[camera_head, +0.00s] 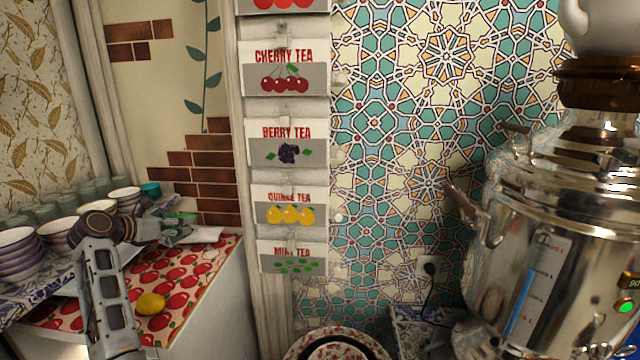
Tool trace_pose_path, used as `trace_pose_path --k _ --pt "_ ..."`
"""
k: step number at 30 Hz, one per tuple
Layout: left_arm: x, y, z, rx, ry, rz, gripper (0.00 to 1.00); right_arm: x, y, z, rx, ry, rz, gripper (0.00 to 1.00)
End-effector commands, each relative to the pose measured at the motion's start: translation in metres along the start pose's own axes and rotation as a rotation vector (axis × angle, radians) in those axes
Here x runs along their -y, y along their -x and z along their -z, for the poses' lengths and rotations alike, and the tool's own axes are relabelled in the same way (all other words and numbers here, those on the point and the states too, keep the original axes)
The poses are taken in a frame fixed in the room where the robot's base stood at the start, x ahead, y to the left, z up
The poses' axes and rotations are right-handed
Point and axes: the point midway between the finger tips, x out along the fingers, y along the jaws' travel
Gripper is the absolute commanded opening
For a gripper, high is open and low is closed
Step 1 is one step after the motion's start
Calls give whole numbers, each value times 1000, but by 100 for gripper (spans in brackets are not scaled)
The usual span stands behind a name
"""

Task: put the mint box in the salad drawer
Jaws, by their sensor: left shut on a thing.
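My left arm comes in from the lower left, and my left gripper (180,230) is over the far end of the counter. It is shut on a small, pale box with green on it, which looks like the mint box (184,216); the fingers cover part of it. I cannot tell whether the box touches the counter. A salad drawer is not in view. My right gripper is not in view.
Stacked bowls (16,250) and glasses crowd the left. A tea rack with a mint tea packet (292,257) stands centre. A large samovar (570,260) fills the right, near a patterned plate (338,340).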

Motion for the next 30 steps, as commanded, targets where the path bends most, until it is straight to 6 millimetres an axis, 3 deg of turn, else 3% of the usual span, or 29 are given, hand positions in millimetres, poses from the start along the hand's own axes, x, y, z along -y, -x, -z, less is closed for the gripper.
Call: trace_pose_path --k 9,14,18,24,30 --pt "56 44 -57 2 -72 163 30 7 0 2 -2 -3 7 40" --pt "93 64 -70 0 -107 251 30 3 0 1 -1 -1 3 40" --pt "127 78 -68 -2 -135 323 30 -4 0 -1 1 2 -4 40" --pt "172 92 -49 -3 -169 411 30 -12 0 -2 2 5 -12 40" --pt "203 99 -26 -3 -189 463 30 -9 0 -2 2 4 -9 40"
